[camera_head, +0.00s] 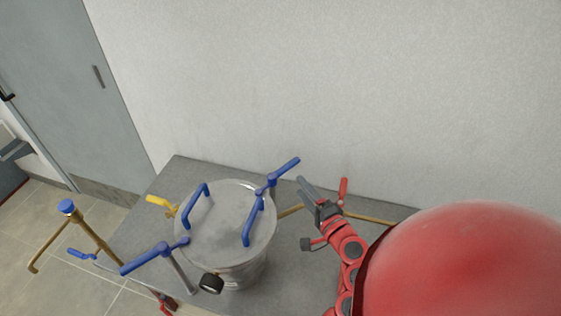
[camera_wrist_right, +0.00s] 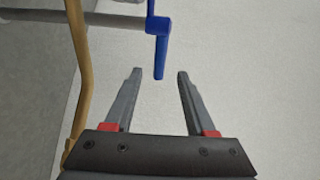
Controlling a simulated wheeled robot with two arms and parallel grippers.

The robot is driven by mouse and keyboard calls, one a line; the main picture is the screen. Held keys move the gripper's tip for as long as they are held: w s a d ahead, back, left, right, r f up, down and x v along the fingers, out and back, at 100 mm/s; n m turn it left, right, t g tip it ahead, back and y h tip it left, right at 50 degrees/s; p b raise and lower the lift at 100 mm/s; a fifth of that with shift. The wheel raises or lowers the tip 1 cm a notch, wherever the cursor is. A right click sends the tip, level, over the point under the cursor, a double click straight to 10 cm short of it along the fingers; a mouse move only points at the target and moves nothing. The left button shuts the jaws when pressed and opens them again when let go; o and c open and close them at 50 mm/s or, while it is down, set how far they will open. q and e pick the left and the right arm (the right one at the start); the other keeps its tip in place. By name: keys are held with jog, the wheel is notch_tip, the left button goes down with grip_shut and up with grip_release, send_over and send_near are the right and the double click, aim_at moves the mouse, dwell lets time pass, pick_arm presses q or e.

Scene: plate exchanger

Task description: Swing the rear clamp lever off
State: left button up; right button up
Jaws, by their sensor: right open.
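The round grey metal vessel (camera_head: 222,247) has a lid with two blue loop handles (camera_head: 196,203). The rear clamp lever (camera_head: 285,171) is blue and sits at the lid's back right edge, its arm pointing up and right. It also shows in the right wrist view (camera_wrist_right: 159,48), with its end hanging toward the gap between my fingers. My right gripper (camera_head: 303,186) is open and empty, just right of the lever's end. In the wrist view the fingertips lie either side of the lever's line, with no contact visible.
A second blue lever (camera_head: 150,260) is at the vessel's front left. A dark gauge (camera_head: 211,283) is on the vessel's front. A brass pipe (camera_head: 368,219) runs behind my right gripper, and a brass stand with a blue cap (camera_head: 67,207) is at left. The wall is close behind.

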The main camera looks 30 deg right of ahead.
aim_at(288, 169)
jog(key=w+p, duration=0.1)
jog(key=w, duration=0.3)
jog(key=w+p, duration=0.1)
jog(key=w, duration=0.2)
jog(key=w+d+p, duration=0.1)
jog(key=w+p, duration=0.1)
jog(key=w, duration=0.2)
jog(key=shift+w+f, duration=0.15)
jog(key=shift+w, duration=0.2)
jog(key=shift+w+f, duration=0.25)
jog(key=shift+w, duration=0.5)
grip_shut()
